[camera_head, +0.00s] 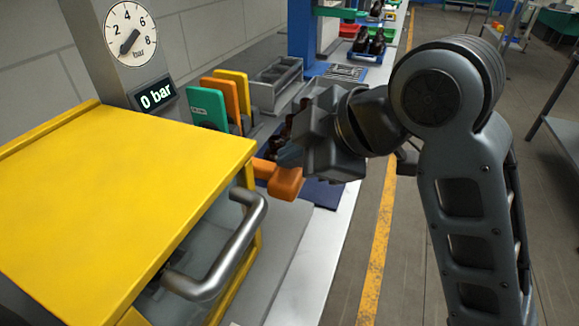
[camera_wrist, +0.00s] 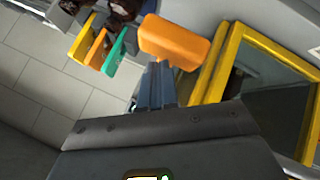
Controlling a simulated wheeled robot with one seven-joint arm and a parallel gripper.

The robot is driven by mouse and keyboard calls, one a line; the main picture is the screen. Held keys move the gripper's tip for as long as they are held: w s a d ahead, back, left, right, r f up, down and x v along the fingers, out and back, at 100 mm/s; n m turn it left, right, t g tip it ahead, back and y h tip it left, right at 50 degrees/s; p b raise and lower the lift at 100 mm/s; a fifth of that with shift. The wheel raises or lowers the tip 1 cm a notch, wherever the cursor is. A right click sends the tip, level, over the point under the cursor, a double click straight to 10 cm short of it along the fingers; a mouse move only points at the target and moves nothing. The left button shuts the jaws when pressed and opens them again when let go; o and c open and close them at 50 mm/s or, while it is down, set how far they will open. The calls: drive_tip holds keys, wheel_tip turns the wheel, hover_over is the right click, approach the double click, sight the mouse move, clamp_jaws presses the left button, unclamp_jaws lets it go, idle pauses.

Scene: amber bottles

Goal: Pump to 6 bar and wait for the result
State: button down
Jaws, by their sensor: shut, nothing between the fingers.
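The pressure gauge (camera_head: 131,34) has a white dial marked up to 6 and beyond, with its needle at the low end. The display (camera_head: 156,95) below it reads 0 bar. A yellow-topped machine (camera_head: 120,190) with a metal bar handle (camera_head: 222,250) stands at the left. An orange lever grip (camera_head: 283,181) sticks out beside it; it also shows in the wrist view (camera_wrist: 174,41). My gripper (camera_head: 288,155) is shut and empty, close to the orange grip. In the wrist view its fingertips (camera_wrist: 157,68) are just below the grip; whether they touch it I cannot tell.
Green (camera_head: 208,107), orange (camera_head: 231,102) and yellow (camera_head: 232,84) upright panels stand behind the machine. A grey divided tray (camera_head: 276,82) is beyond them. Dark bottles (camera_head: 370,42) stand farther along the bench.

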sight(294, 181)
drive_tip(key=shift+f+b, duration=1.7)
drive_tip(key=shift+f, duration=0.75)
idle(2.0)
idle(0.5)
drive_tip(key=shift+r+p, duration=2.75)
drive_tip(key=shift+r, duration=0.4)
drive_tip(key=shift+r+p, duration=2.15)
drive_tip(key=shift+r, duration=0.35)
